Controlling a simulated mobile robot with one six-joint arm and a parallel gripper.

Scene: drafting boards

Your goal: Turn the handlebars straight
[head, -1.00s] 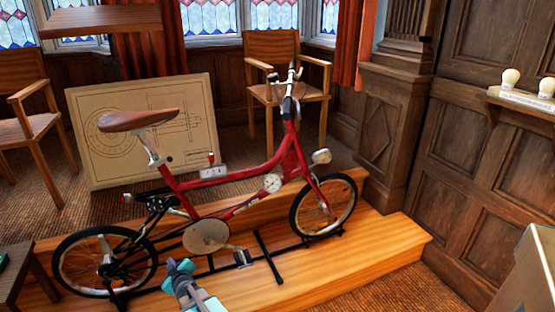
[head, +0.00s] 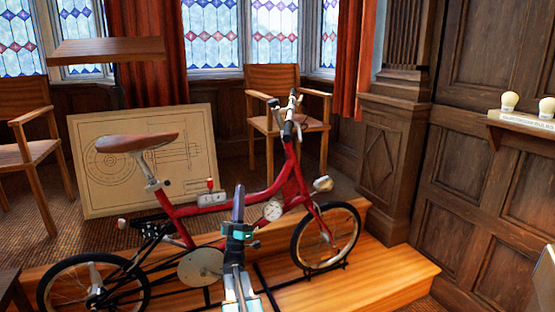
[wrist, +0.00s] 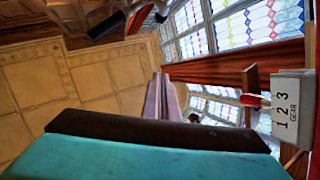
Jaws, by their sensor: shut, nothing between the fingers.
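The red bicycle (head: 288,180) stands upright on a black stand. Its handlebars (head: 289,126) are at the top of the front post, with dark grips. They look nearly end-on, so their exact angle is hard to tell. The front wheel (head: 325,237) is below them on the right. My gripper (head: 238,203) is shut and empty, pointing up in front of the frame's middle, left of and below the handlebars. In the wrist view its fingers (wrist: 161,98) are together. A dark bar-like part (wrist: 106,25) at the top left there is unclear.
A gear box marked 1 2 3 (wrist: 290,112) with a red-knobbed lever (wrist: 250,100) is close to my gripper; in the head view the box (head: 212,199) is just left of it. The wooden platform (head: 390,275) carries the bicycle. A chair (head: 272,80) and drawing board (head: 145,160) stand behind.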

